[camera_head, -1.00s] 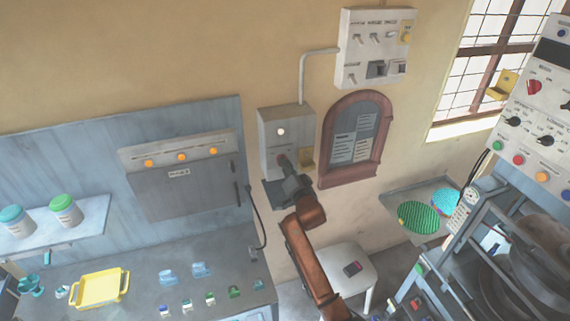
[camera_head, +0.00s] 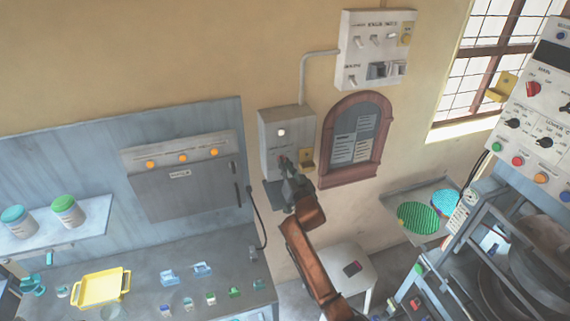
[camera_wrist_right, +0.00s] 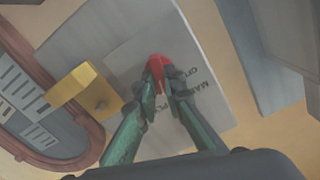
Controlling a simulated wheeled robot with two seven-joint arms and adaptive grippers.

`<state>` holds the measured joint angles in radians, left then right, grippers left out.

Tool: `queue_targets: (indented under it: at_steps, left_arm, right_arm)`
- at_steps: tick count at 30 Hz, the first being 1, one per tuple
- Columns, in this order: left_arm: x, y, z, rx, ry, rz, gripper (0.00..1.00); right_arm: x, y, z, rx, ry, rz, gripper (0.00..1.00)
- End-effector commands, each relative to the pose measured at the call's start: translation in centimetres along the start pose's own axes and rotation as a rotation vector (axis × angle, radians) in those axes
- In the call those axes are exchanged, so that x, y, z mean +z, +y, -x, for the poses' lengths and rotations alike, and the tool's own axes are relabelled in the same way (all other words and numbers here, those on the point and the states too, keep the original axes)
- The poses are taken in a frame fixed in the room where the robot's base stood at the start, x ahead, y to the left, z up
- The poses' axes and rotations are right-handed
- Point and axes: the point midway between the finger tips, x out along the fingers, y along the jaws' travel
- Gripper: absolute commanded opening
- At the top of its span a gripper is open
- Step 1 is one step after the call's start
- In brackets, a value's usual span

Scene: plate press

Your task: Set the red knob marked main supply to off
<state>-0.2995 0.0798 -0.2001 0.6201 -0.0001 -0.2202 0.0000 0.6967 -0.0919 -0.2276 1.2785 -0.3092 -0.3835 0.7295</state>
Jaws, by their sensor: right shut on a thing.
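The red knob (camera_wrist_right: 156,63) sits on a grey plate (camera_wrist_right: 195,55) with dark lettering in the right wrist view; the part that shows reads "MA…". My right gripper (camera_wrist_right: 163,85) is shut on the knob, with a green-grey finger on each side of it. In the head view, my right gripper (camera_head: 287,168) reaches the front of the grey wall box (camera_head: 278,128), which has a round white light (camera_head: 281,132). The gripper mostly hides the knob there. I cannot make out which way the knob points. My left gripper is not in view.
A yellow bracket (camera_wrist_right: 82,92) is close beside the gripper, and the brown arched notice frame (camera_head: 349,172) is right of the box. A switch panel (camera_head: 374,50) hangs above. A stool (camera_head: 345,265) stands below, with a control rack (camera_head: 515,150) at right.

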Motion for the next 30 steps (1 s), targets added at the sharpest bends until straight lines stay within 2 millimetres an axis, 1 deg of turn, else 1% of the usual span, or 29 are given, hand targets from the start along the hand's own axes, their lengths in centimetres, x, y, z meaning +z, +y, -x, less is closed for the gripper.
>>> queue_targets:
  at_steps: [18, 30]
  left_arm:
    - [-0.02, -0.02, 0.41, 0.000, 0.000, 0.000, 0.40]
    - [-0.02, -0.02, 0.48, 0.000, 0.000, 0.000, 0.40]
  right_arm:
    - [0.10, -0.32, 0.00, -0.001, 0.000, 0.588, 0.00]
    - [0.28, -0.51, 0.00, -0.001, 0.000, 0.923, 0.00]
